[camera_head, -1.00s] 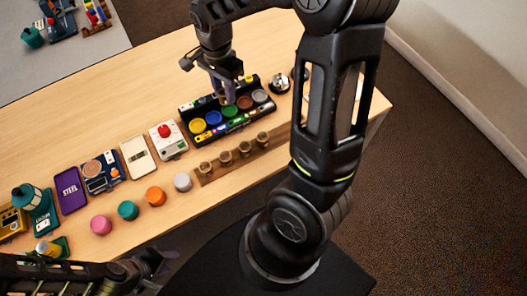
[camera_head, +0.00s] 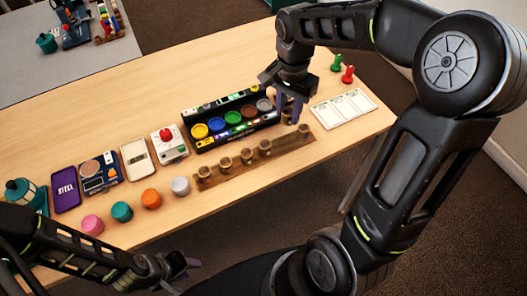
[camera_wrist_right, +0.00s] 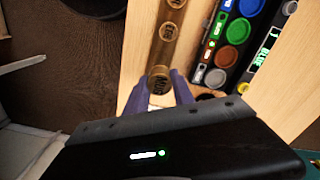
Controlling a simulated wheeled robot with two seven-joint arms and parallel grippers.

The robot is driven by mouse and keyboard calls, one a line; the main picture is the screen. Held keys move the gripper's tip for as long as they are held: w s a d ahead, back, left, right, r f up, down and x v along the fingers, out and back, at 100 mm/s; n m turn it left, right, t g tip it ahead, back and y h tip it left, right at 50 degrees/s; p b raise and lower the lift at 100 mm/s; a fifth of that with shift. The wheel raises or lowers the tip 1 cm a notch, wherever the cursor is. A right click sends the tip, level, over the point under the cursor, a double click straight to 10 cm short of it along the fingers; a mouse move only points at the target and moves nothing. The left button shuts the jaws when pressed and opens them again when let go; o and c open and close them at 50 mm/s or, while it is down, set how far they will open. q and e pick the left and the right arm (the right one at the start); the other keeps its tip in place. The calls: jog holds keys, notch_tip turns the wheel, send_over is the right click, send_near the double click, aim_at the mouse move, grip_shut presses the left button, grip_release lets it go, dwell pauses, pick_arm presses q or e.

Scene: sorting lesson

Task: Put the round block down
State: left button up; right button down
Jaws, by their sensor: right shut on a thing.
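My right gripper (camera_head: 290,118) is over the right part of a brown wooden strip (camera_head: 222,178) carrying several round brass-brown pieces. Its purple fingers point down. In the right wrist view the fingers (camera_wrist_right: 168,98) are shut on the round block (camera_wrist_right: 159,84), a brass-brown piece mostly hidden between them. It lines up with the strip there; I cannot tell whether it touches it. My left gripper (camera_head: 180,264) is low at the table's front edge, away from the strip, and its fingers are too small and dark to read.
A black tray (camera_head: 188,147) with coloured discs stands just behind the strip. A white card (camera_head: 344,109) and green (camera_head: 336,63) and red (camera_head: 348,75) pegs are to the right. Several coloured round pieces, such as an orange one (camera_head: 151,199), are at front left.

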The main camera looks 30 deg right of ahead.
send_over(285, 144)
notch_tip(285, 144, down, 6)
jog(key=shift+f, duration=0.1)
jog(key=shift+f, duration=1.8)
jog(key=shift+f, duration=0.2)
jog(key=c, duration=1.1)
grip_release()
jog(key=shift+r, duration=0.15)
notch_tip(285, 144, up, 12)
jog(key=shift+r, duration=0.1)
